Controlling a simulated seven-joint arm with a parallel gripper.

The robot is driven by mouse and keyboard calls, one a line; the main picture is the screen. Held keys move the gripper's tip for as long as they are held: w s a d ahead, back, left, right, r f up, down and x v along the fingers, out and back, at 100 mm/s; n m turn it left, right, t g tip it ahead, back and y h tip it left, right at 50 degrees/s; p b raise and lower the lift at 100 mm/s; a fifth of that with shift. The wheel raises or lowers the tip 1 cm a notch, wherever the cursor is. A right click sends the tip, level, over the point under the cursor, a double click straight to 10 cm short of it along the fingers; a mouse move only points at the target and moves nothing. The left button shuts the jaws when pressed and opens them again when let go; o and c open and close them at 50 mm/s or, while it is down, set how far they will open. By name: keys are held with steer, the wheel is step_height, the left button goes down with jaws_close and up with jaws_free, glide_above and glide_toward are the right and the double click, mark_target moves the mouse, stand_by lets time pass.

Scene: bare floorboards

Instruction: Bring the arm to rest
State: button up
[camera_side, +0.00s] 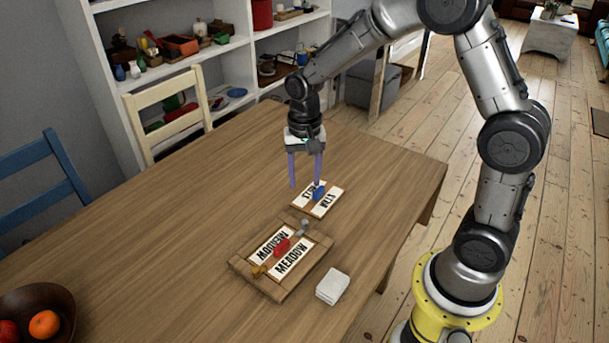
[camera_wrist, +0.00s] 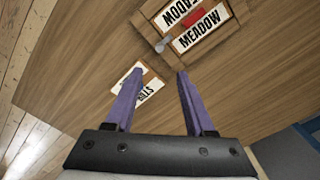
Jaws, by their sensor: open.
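My gripper (camera_side: 305,170) hangs over the wooden table (camera_side: 150,230), its two purple fingers pointing down and spread apart with nothing between them. In the wrist view the fingers (camera_wrist: 152,100) are also apart and empty. Below and just right of the fingertips in the side view lies a small card with black lettering (camera_side: 328,207), with a blue piece (camera_side: 319,193) on it. One finger partly covers this card in the wrist view.
A wooden tray (camera_side: 238,263) holds cards reading MODERN and MEADOW, with a red piece (camera_side: 282,246) and other small pieces. A white block (camera_side: 332,286) lies beside it. A fruit bowl (camera_side: 62,302) stands at the lower left. The table's left half is mostly clear.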

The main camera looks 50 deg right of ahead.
steer(key=s+a+r+n+t, duration=0.15)
steer(key=s+r+t, duration=0.35)
steer(key=r, duration=0.9)
steer(key=s+n, duration=0.8)
steer(key=s, duration=0.8)
steer(key=shift+s+a+t, duration=0.15)
steer(key=shift+s+t, duration=0.05)
steer(key=shift+t, duration=0.1)
steer(key=shift+r, duration=0.1)
